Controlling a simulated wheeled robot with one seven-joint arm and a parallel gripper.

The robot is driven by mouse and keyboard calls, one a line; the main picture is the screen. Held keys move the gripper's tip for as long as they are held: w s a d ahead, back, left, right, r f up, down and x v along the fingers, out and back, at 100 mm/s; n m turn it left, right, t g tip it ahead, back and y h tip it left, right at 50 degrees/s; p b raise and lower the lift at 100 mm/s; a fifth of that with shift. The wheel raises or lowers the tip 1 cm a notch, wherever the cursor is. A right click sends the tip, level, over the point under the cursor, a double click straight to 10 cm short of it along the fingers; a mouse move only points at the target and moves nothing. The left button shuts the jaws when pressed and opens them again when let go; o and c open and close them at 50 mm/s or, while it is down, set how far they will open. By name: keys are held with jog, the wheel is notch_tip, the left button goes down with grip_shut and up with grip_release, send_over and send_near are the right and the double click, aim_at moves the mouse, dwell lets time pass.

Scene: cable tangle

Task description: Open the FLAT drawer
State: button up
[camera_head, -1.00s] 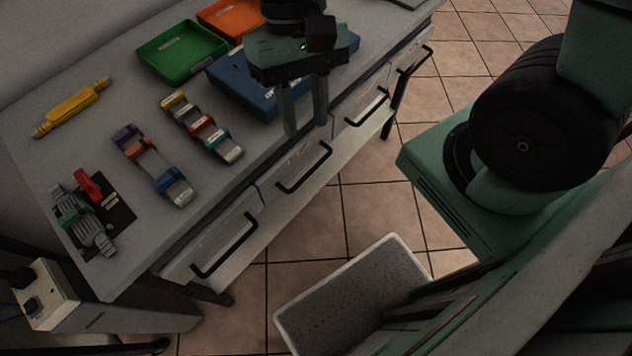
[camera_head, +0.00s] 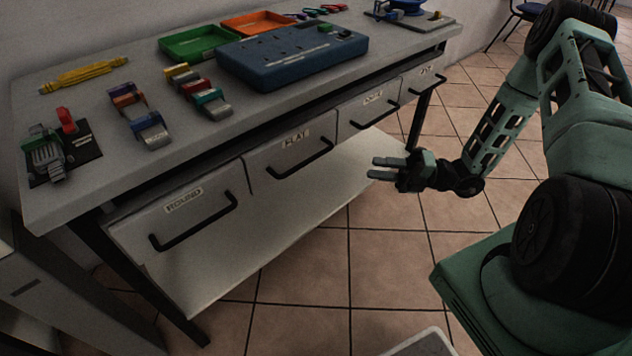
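The FLAT drawer (camera_head: 277,162) is in the front of the workbench, second from the left, with a white label and a black bar handle (camera_head: 301,161). It looks shut, its face in line with the drawers beside it. My gripper (camera_head: 381,168) is to the right of the FLAT handle and apart from it, in front of the bench. Its fingers point left, with a narrow gap between them and nothing held.
The ROUND drawer (camera_head: 166,216) is on the left; two more drawers are on the right. A lower shelf (camera_head: 205,272) runs below. Tiled floor in front is free.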

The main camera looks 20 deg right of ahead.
aim_at(309, 160)
jog(key=shift+m+t, duration=0.3)
jog(key=x, duration=0.5)
jog(key=b+x, duration=0.1)
jog(key=x, duration=1)
jog(key=shift+w+a+f, duration=0.2)
jog(key=shift+w+a, duration=0.05)
jog(key=shift+a, duration=0.1)
grip_shut()
